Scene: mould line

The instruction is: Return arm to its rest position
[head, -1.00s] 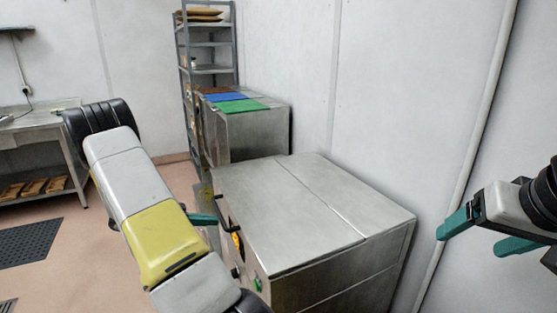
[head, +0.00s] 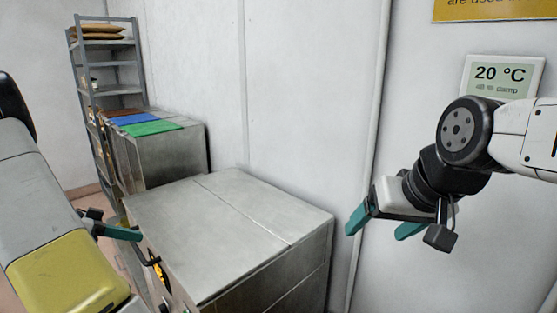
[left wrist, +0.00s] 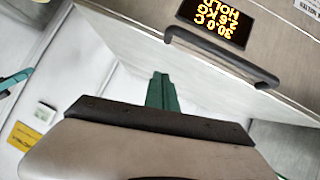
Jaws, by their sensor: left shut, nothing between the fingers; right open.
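My left gripper (head: 138,236) is at the front left of a steel cabinet (head: 225,225), close to its front handle. It is shut and empty; its teal fingers (left wrist: 161,92) are pressed together in the left wrist view. My left forearm (head: 60,250), grey and yellow, fills the lower left of the head view. My right gripper (head: 380,228) is open and empty, in the air to the right of the cabinet, in front of the white wall. Its teal fingers point down and left. It also shows at the left edge of the left wrist view (left wrist: 14,82).
In the left wrist view the cabinet's dark handle (left wrist: 222,58) and lit display (left wrist: 216,18), reading HOLD, are near my left fingers. A second cabinet (head: 170,157) with coloured mats stands behind, beside a shelf rack (head: 107,65). A wall display (head: 500,80) reads 20 °C.

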